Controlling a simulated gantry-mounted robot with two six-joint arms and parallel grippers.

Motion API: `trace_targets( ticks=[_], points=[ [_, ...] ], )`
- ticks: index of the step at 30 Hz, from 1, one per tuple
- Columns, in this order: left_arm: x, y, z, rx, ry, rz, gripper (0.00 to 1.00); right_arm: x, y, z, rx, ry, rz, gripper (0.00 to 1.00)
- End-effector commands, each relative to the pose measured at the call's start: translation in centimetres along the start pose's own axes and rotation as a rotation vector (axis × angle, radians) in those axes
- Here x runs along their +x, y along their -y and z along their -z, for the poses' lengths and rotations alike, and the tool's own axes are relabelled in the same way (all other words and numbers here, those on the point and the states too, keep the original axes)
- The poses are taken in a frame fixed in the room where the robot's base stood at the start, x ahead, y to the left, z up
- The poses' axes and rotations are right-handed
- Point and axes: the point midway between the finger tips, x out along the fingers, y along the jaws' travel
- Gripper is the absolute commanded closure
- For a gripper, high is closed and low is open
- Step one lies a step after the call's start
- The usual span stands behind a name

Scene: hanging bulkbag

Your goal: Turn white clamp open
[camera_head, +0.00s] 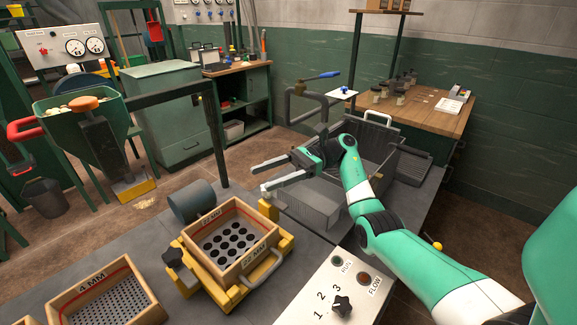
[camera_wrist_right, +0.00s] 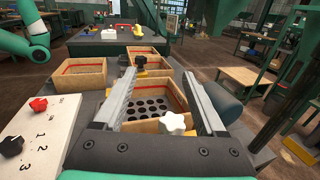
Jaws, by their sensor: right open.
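The white clamp, a star-shaped knob (camera_wrist_right: 172,123), shows in the right wrist view at the near edge of a wooden sieve box (camera_wrist_right: 140,126). It lies between my right gripper's fingers in the picture, with a gap to each; I see no contact. My right gripper (camera_wrist_right: 159,76) is open and empty. In the head view, the right gripper (camera_head: 257,179) is beyond the sieve box (camera_head: 265,262), its fingers pointing left. A black star knob (camera_head: 172,257) sits on the box's other side. My left gripper is not in view.
The sieve box sits in a yellow frame (camera_head: 287,243) on a grey bench. A 4 MM sieve box (camera_head: 140,296) is at lower left, and a panel with a dial (camera_head: 342,304) is at front right.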

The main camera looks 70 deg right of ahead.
Motion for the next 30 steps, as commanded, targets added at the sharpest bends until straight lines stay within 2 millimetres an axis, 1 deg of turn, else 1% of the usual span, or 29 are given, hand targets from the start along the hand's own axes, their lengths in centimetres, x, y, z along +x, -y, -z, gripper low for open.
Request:
trace_targets(
  ticks=[1,5,15,18,23,30],
  points=[
    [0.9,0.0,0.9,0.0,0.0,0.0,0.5,0.1,-0.7,-1.4,-0.004,0.0,0.001,0.27],
    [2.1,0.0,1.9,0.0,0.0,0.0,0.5,0.4,-2.6,-3.8,-0.003,-0.001,0.001,0.27],
    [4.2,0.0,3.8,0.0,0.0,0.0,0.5,1.5,-8.9,-6.4,-0.001,0.0,0.001,0.27],
    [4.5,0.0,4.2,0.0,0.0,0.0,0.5,1.7,-10.3,-7.0,0.0,0.001,0.001,0.27],
    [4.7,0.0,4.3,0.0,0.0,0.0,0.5,2.0,-11.5,-7.3,0.0,0.001,0.001,0.27],
    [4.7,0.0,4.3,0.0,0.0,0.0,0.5,2.0,-11.6,-7.3,0.002,0.001,0.0,0.27]
  ],
)
